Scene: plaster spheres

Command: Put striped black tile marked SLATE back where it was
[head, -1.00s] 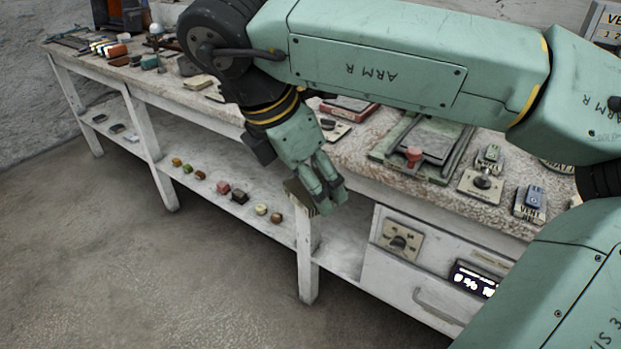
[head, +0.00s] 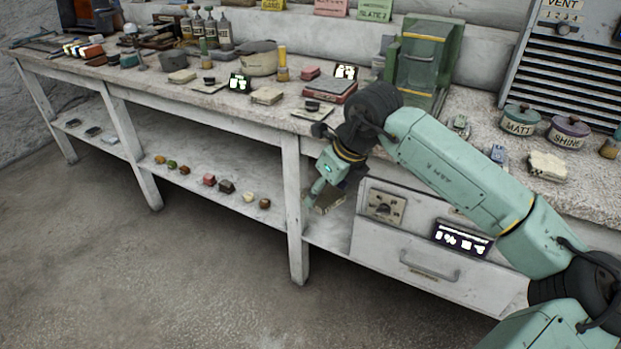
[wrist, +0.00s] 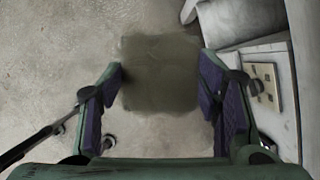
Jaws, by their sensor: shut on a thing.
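My gripper (head: 314,196) is low at the front of the bench, beside a white leg and around lower shelf height. It is shut on a flat, square, dull olive-grey tile (wrist: 160,75), which spans the space between the two fingers in the wrist view. In the head view the tile (head: 329,203) shows partly, to the right of the fingers. No stripes or SLATE marking can be read on it. Whether the tile touches the shelf cannot be told.
A drawer unit (head: 430,262) stands right of the gripper. The worktop is crowded. The floor (head: 150,280) in front is clear.

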